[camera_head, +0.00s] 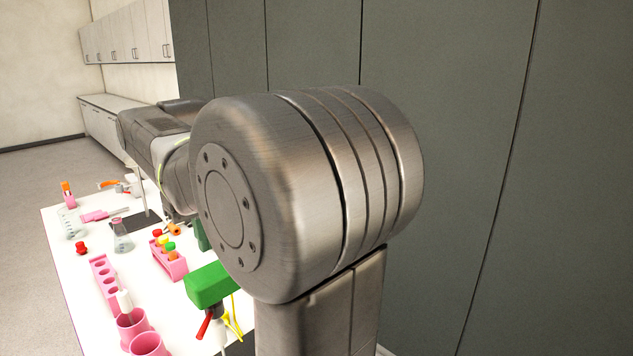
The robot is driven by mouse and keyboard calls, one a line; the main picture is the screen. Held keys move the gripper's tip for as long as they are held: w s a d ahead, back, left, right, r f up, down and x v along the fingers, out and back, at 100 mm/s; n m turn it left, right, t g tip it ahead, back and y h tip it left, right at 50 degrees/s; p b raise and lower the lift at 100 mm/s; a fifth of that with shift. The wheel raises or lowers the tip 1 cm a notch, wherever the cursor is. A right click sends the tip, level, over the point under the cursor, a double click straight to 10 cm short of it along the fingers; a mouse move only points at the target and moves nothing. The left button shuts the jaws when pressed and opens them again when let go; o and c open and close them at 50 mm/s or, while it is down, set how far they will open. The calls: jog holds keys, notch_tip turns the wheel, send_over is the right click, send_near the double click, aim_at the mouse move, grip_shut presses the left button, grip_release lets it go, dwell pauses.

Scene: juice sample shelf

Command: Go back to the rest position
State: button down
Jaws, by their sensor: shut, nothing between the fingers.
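My arm fills the middle of the head view, with a large metal joint close to the camera and links reaching left over the white table (72,272). My gripper cannot be made out; the arm's own links hide the area behind them. No held object shows.
A dark panelled wall (500,150) stands behind and right. Floor (30,190) is clear at left.

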aim_at(211, 271)
jog(key=shift+f+b, duration=2.35)
jog(key=shift+f, duration=0.15)
jog(key=shift+r, duration=0.1)
